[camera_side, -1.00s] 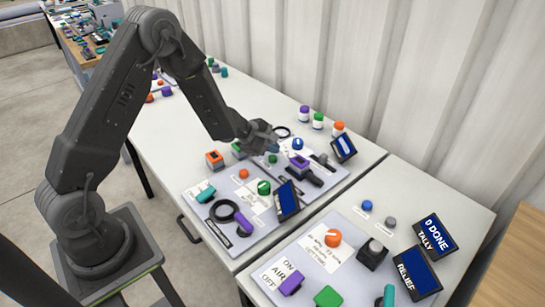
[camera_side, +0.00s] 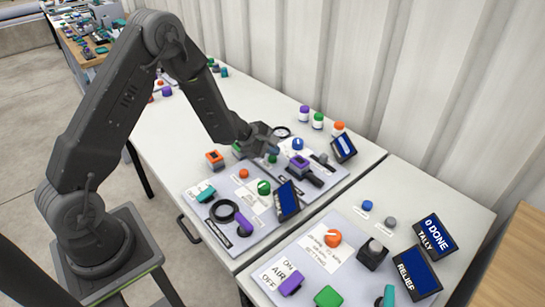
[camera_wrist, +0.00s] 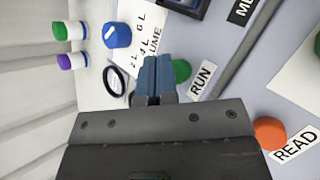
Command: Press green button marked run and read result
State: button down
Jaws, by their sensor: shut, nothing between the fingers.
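The green run button (camera_wrist: 182,71) shows in the wrist view beside a white label reading RUN (camera_wrist: 201,80). My gripper (camera_wrist: 153,72) is shut and empty, with its blue fingertips just left of the button and hiding part of it. In the side view my gripper (camera_side: 273,149) is low over the far panel, and the small green button (camera_side: 272,159) sits right below its tips. I cannot tell whether they touch. A dark blue display (camera_side: 343,148) stands at the panel's right end; its text is too small to read.
An orange button (camera_wrist: 269,133) labelled READ is at the right in the wrist view. A blue knob (camera_wrist: 117,35) and a black ring (camera_wrist: 115,81) are at the left. A nearer panel has a green knob (camera_side: 264,187) and another display (camera_side: 287,199).

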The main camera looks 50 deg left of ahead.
aim_at(272, 158)
jog(key=shift+f, duration=0.5)
dwell(0.3)
dwell(0.4)
jog(key=shift+r, duration=0.9)
jog(key=shift+r, duration=2.5)
